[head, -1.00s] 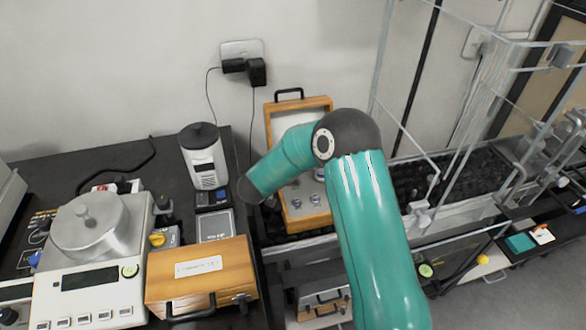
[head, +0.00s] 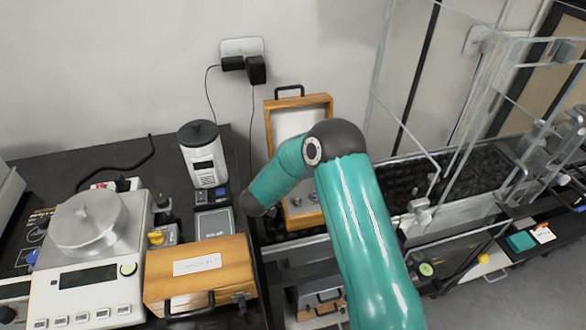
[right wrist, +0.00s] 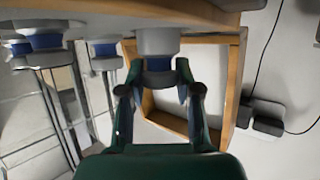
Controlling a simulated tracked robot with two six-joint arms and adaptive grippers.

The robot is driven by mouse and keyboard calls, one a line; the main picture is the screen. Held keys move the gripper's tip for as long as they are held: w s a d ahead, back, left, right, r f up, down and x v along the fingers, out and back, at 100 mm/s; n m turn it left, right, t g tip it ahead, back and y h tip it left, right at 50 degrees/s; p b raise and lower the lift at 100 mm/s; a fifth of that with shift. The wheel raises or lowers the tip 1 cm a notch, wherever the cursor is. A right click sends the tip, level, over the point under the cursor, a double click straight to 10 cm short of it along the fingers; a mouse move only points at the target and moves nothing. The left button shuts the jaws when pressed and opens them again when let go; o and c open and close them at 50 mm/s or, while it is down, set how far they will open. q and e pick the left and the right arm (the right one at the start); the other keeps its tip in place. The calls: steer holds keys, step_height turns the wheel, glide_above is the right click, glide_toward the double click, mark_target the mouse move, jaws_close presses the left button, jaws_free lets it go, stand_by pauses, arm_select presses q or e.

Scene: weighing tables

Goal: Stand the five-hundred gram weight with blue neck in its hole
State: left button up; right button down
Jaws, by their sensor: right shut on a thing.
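My right gripper (right wrist: 157,82) is shut on a silver weight with a blue neck (right wrist: 158,64), seen in the right wrist view, with one finger on each side of the neck. The weight's wider grey body is right by the wooden edge at the top of that view; I cannot tell whether it is seated in a hole. In the head view my right arm hides this gripper and the held weight. The open wooden weight box (head: 271,128) stands behind the arm, with silver weights (head: 312,196) in its lower part. My left gripper is out of view.
Other blue-necked weights (right wrist: 105,50) stand close to the left of the gripper in the wrist view. A closed wooden case (head: 215,262), a white balance (head: 90,275) and a smaller black-lidded device (head: 203,160) stand left of the arm. A glass-panelled frame (head: 430,150) rises at right.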

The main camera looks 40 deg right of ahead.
steer(key=c, duration=0.8)
jaws_free()
steer(key=shift+r+p, duration=0.35)
steer(key=shift+r, duration=0.1)
steer(key=shift+a+r, duration=0.15)
steer(key=shift+r, duration=0.1)
steer(key=v, duration=1.1)
steer(key=shift+s+a+b, duration=0.2)
steer(key=shift+a+b, duration=0.1)
steer(key=shift+b, duration=0.05)
